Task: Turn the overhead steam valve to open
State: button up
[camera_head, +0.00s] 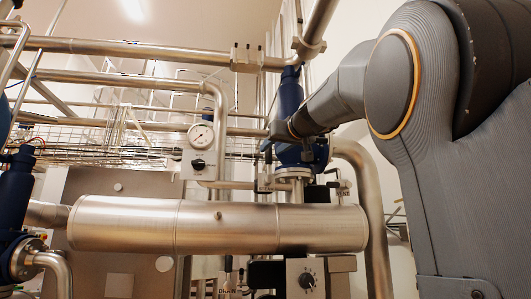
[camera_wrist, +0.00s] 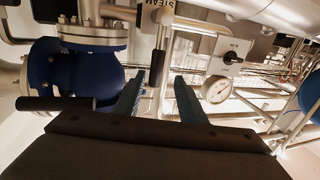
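In the wrist view, which looks upside down, a valve lever with a black grip (camera_wrist: 155,68) and a metal stem hangs below an inverted label (camera_wrist: 166,17) that reads STEAM. My gripper (camera_wrist: 157,82) is open, with one blue-grey finger on each side of the lever's line. The black grip appears in the gap, nearer the left finger; I cannot tell whether they touch. In the head view my gripper (camera_head: 267,151) is beside the blue valve body (camera_head: 303,153), above the big horizontal pipe. The lever is small and partly hidden there.
A pressure gauge (camera_head: 201,135) and a knob box (camera_head: 198,164) are left of the gripper. A thick insulated pipe (camera_head: 215,225) runs below. Steel pipes (camera_head: 120,47) cross above. A dial box (camera_head: 307,279) stands low at centre. Free room around the gripper is tight.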

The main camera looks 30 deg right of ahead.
aim_at(270, 152)
jog(key=w+p, duration=0.1)
jog(key=w, duration=0.1)
jog(key=w+d+p, duration=0.1)
jog(key=w, duration=0.1)
jog(key=shift+w, duration=0.35)
jog(key=shift+w+p, duration=0.45)
jog(key=shift+w, duration=0.1)
